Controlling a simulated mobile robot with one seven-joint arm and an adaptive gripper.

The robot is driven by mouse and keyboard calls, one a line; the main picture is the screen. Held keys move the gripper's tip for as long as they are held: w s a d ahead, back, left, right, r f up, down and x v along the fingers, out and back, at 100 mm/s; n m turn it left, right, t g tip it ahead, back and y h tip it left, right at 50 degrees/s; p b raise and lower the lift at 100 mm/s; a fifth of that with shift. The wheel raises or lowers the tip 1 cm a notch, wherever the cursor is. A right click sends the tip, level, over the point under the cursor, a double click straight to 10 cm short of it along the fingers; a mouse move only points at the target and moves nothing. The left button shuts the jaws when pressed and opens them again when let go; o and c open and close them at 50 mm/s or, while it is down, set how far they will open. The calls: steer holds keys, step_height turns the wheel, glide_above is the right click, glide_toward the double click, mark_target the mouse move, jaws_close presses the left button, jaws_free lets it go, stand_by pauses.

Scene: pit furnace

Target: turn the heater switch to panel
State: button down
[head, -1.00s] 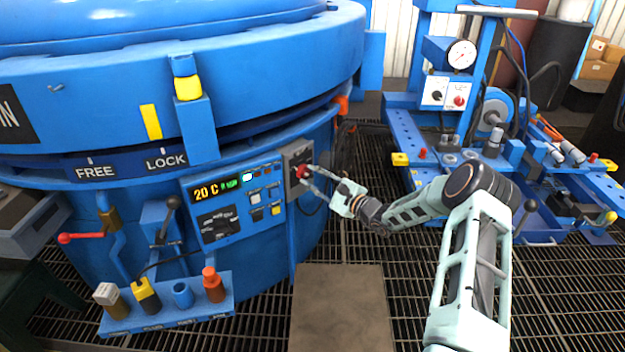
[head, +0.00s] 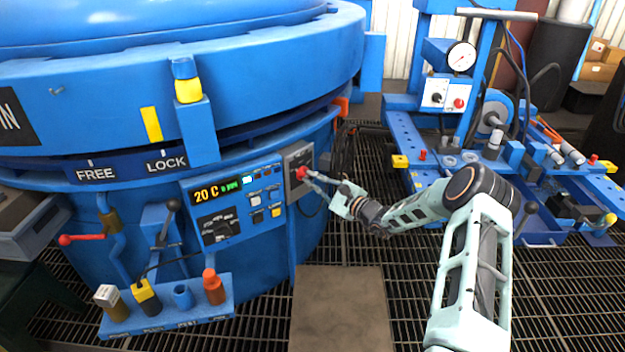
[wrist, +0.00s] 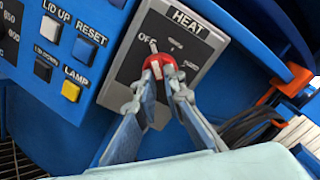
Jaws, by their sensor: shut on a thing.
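The heater switch is a red knob (wrist: 157,66) on the grey HEAT plate (wrist: 190,45) in the wrist view. A white mark shows just above the knob, next to the word OFF. Two more small labels stand above right and to the right, too blurred to read surely. My gripper (wrist: 162,84) is shut on the knob, one finger on each side. The fingers hide the knob's lower part. In the head view the red knob (head: 301,173) sits on the furnace's right side, with my gripper (head: 310,177) at it.
The blue control panel (head: 234,208) with a 20 C display and several buttons lies just left of the switch. A shelf (head: 170,318) with several upright parts is at lower left. A blue rig (head: 405,150) stands at right.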

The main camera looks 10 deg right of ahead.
steer(key=m+p, duration=0.1)
steer(key=m, duration=0.3)
steer(key=shift+m, duration=0.4)
steer(key=shift+m+p, duration=0.65)
steer(key=shift+m, duration=1.35)
steer(key=c, duration=2)
jaws_free()
steer(key=v, duration=1.2)
steer(key=shift+s, duration=0.1)
